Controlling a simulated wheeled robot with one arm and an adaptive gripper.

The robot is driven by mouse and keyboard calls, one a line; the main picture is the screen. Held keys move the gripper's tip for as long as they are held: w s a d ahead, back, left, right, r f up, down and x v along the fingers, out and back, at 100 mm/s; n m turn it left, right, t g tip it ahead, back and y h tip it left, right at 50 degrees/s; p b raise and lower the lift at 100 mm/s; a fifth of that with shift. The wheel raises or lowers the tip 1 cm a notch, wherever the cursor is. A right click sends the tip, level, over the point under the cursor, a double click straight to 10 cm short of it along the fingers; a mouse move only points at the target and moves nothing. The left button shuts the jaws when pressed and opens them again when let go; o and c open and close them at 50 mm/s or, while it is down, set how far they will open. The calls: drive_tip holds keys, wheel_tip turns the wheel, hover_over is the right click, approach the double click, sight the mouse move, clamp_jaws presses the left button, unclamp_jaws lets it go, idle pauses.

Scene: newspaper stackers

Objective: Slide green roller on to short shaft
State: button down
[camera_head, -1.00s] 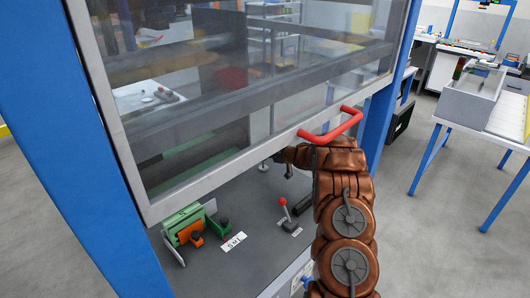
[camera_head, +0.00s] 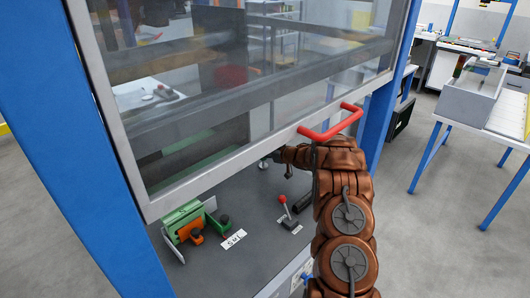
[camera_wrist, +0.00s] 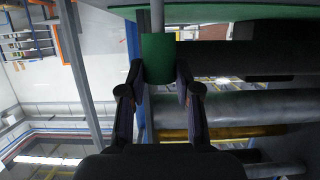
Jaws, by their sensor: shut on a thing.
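In the wrist view the green roller (camera_wrist: 157,58) is upright in the picture between the two fingers of my gripper (camera_wrist: 157,82), which is shut on it. A thin grey shaft (camera_wrist: 157,14) meets the top end of the roller and looks in line with it. I cannot tell whether the roller is around the shaft or only against its end. In the head view my arm reaches in under the raised glass guard, and the gripper end (camera_head: 277,157) shows only small and dark at the guard's lower edge. The green roller cannot be made out there.
Large grey rollers (camera_wrist: 235,108) and a yellow bar (camera_wrist: 240,132) lie right of my gripper in the wrist view. The glass guard (camera_head: 240,90) with a red handle (camera_head: 332,127) hangs above my arm. A red-knobbed lever (camera_head: 284,207) stands on the dark deck (camera_head: 215,264).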

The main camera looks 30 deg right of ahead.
drive_tip(key=shift+f, duration=1.15)
idle(0.8)
drive_tip(key=c, duration=0.7)
unclamp_jaws()
drive_tip(key=v, duration=1.2)
drive_tip(key=shift+a, duration=0.1)
